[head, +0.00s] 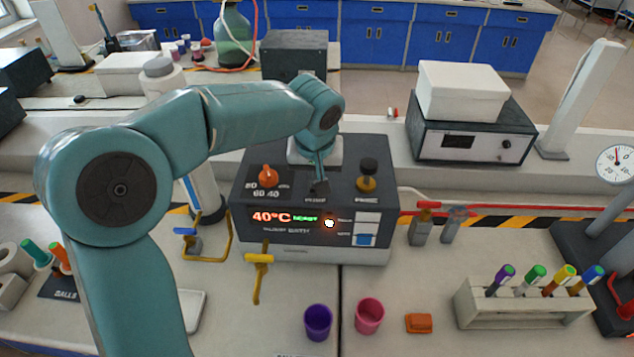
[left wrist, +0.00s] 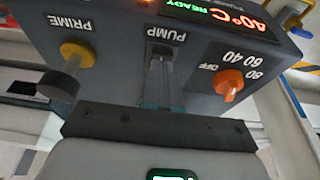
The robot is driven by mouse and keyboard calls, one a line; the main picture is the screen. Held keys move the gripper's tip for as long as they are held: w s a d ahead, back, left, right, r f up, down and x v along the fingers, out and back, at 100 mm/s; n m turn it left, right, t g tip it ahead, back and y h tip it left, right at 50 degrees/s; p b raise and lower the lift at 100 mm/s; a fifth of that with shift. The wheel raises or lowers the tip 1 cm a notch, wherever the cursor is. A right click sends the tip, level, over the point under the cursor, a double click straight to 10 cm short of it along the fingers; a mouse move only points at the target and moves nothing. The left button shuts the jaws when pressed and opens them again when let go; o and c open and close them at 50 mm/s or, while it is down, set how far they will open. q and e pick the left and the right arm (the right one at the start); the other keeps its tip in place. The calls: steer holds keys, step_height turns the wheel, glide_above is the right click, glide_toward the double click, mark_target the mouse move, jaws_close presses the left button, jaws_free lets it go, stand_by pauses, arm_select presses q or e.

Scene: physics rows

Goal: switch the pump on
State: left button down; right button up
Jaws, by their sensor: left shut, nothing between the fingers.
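The dark water bath box (head: 300,254) stands on the bench, its display (head: 272,217) reading 40°C in red with a green word beside it, READY in the left wrist view. My left gripper (head: 319,184) points down at the pump switch, between the orange temperature knob (head: 267,176) and the prime knob (head: 367,175). In the left wrist view its shut fingers (left wrist: 160,88) are at the PUMP label (left wrist: 166,35) and largely cover the switch (left wrist: 157,62). I cannot tell the lever's position or whether they touch. My right gripper is not in view.
A lamp (head: 329,223) glows on the box front beside a level window (head: 366,230) with blue low down. Purple (head: 318,322) and pink (head: 369,315) cups, an orange block (head: 418,323) and a marker rack (head: 525,312) stand in front. A yellow-handled valve (head: 259,262) stands close to the box.

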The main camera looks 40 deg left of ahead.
arm_select(q)
steer(key=shift+f+b, duration=0.45)
steer(key=shift+f, duration=0.1)
steer(key=shift+r+p, duration=2.75)
steer(key=shift+r, duration=0.8)
steer(key=shift+s+f, duration=0.1)
